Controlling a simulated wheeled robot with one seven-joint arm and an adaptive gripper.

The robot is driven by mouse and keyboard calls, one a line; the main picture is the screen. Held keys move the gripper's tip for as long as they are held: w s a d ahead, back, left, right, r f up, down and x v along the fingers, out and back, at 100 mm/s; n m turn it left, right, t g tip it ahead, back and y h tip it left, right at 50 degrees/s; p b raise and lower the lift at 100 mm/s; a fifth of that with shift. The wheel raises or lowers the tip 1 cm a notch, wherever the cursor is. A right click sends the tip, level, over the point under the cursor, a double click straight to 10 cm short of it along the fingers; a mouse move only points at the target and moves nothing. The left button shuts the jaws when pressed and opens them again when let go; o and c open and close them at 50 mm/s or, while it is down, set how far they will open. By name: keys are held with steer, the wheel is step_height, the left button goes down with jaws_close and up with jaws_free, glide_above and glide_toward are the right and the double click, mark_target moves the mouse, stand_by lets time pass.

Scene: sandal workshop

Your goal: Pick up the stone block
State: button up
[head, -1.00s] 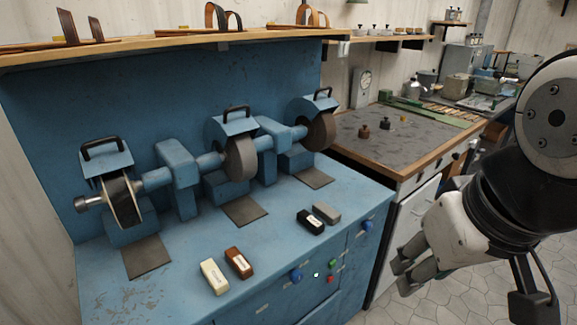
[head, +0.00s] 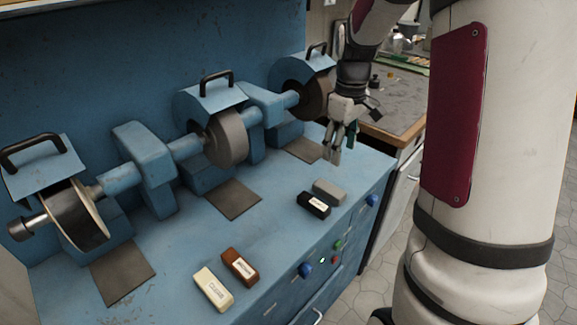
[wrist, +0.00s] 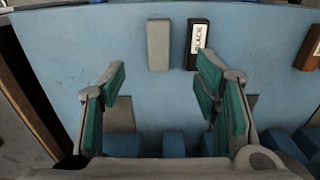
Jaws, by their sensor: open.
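The stone block is most likely the plain grey block (head: 329,191) on the blue bench top, right beside a black labelled block (head: 313,205). In the wrist view the grey block (wrist: 158,45) lies beyond the fingertips, between their lines, with the black block (wrist: 198,44) close on its right. My gripper (head: 334,160) hangs above the bench, behind the grey block in the head view, pointing down. It is open and empty; its green-padded fingers (wrist: 163,75) are spread wide in the wrist view.
A brown block (head: 240,268) and a cream block (head: 213,290) lie at the front of the bench. Grinding wheels (head: 228,138) with blue guards stand along the back. Knobs (head: 305,270) sit on the front panel. The bench surface around the blocks is clear.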

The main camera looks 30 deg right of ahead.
mark_target(332, 189)
steer(key=f, duration=0.5)
steer(key=w+f, duration=0.1)
steer(key=f, duration=0.9)
steer(key=shift+w, duration=0.15)
steer(key=shift+r, duration=0.1)
steer(key=c, duration=1.2)
